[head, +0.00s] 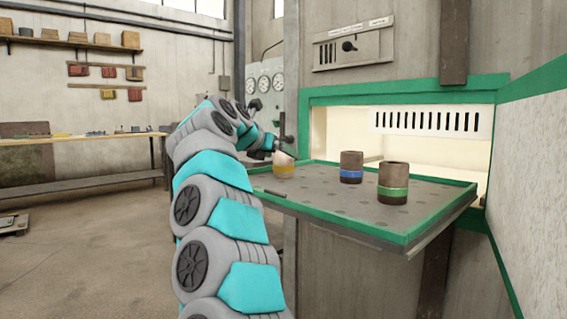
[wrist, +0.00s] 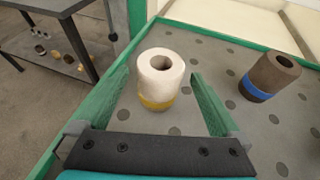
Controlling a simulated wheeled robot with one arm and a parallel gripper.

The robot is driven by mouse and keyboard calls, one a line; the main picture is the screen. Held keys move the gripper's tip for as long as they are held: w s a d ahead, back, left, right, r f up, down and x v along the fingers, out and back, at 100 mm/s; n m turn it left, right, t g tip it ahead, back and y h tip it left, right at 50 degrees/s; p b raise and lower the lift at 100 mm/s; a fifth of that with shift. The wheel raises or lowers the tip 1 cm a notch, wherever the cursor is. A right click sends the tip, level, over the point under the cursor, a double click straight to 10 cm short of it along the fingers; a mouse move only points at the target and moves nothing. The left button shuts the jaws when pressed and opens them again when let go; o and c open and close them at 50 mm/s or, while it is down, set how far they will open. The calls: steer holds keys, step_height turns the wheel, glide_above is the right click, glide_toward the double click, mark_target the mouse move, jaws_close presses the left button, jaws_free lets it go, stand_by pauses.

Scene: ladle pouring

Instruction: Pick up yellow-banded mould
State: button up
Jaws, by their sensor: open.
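The yellow-banded mould (head: 284,166) is a pale cylinder with a yellow band, standing upright on the left part of the green-edged tray table (head: 330,217). In the wrist view the mould (wrist: 160,78) shows a round hole in its top. My gripper (wrist: 158,88) is open, its two green fingers on either side of the mould in the picture. I cannot tell whether either finger touches it. In the head view my gripper (head: 276,154) is at the mould, and its fingers are too small to make out.
A blue-banded mould (head: 351,167) and a green-banded mould (head: 393,183) stand to the right on the table; the blue-banded one also shows in the wrist view (wrist: 268,78). A lit, green-framed opening (head: 425,146) lies behind. A raised green rim edges the table.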

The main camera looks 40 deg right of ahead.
steer(key=shift+x, duration=1.35)
jaws_close()
